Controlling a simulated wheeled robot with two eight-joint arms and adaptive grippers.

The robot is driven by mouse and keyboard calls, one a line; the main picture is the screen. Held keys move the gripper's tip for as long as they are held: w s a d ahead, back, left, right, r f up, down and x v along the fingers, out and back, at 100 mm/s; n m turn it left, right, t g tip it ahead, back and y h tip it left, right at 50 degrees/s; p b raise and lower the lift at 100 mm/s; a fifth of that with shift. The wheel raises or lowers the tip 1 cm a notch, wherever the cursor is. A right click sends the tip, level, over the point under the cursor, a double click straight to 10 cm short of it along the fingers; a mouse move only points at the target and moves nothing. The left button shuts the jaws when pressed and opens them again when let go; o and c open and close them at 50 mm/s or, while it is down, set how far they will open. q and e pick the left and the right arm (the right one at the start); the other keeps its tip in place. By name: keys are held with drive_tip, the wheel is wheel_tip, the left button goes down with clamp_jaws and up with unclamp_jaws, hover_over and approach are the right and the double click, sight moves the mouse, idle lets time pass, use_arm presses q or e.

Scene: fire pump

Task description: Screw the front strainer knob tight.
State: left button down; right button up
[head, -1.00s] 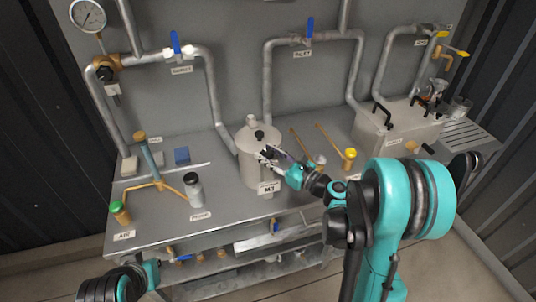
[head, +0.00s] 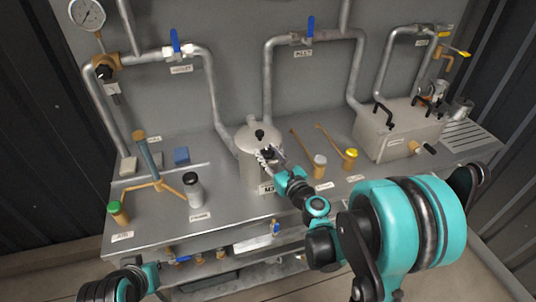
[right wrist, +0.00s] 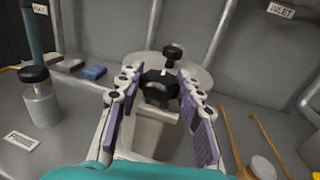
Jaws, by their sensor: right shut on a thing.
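The strainer (head: 249,172) is a pale grey pot with a round lid on the bench, in the middle of the head view. My right gripper (head: 266,156) is at the front of its lid. In the right wrist view the black front knob (right wrist: 158,86) sits between the two purple-padded fingers of this gripper (right wrist: 156,92), which is shut on it. A second black knob (right wrist: 173,54) stands farther back on the lid and also shows in the head view (head: 259,134). Of my left arm, only links show at the lower left; its fingers do not show.
A bottle with a black cap (head: 193,190) and a brass-legged tool (head: 158,184) stand left of the strainer. A grey box (head: 394,130) with black handles is farther right. Pipes rise behind.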

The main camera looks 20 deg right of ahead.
drive_tip(key=o, duration=1.2)
drive_tip(key=shift+s, duration=0.1)
drive_tip(key=v, duration=1.1)
drive_tip(key=shift+s, duration=0.4)
